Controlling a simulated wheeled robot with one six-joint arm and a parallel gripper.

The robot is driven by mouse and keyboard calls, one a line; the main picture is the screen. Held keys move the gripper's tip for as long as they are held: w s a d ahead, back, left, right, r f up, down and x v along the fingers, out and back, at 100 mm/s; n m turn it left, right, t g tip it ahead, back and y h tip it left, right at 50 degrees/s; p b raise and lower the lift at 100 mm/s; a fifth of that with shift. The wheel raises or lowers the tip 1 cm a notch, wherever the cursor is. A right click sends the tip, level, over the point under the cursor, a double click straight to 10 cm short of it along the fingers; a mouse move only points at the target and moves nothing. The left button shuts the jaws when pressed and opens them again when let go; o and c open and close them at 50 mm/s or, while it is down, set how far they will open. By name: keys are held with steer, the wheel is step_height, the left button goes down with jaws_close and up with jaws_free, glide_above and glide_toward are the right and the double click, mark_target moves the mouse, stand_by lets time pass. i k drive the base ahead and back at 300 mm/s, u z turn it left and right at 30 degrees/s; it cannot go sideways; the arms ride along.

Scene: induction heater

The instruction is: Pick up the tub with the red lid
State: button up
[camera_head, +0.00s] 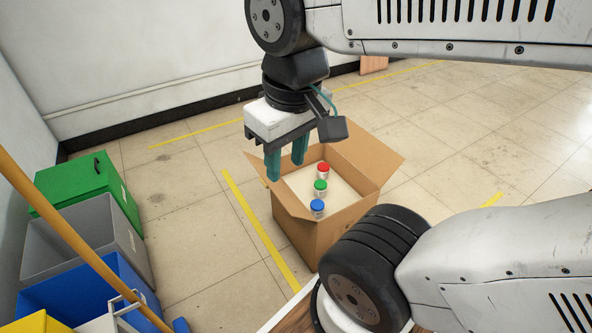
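The tub with the red lid (323,170) stands upright in an open cardboard box (297,234), the farthest back of three small tubs in a row. The tub with the green lid (320,187) is just in front of it, and the tub with the blue lid (317,208) is nearest. My gripper (286,168) points down above the left back part of the box, to the left of the red-lidded tub. Its two teal fingers are apart with nothing between them. The lower part of each tub is partly hidden by the tub in front.
The box flaps (375,152) stick outward around its opening. Green (90,187), grey (90,243) and blue (85,290) bins stand at the left, behind a slanted orange pole (75,230). The tiled floor between bins and box is clear.

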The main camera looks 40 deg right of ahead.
mark_target(323, 168)
steer(key=z, duration=0.05)
steer(key=i, duration=0.65)
steer(key=z, duration=0.95)
steer(key=i, duration=0.5)
steer(key=z, duration=0.6)
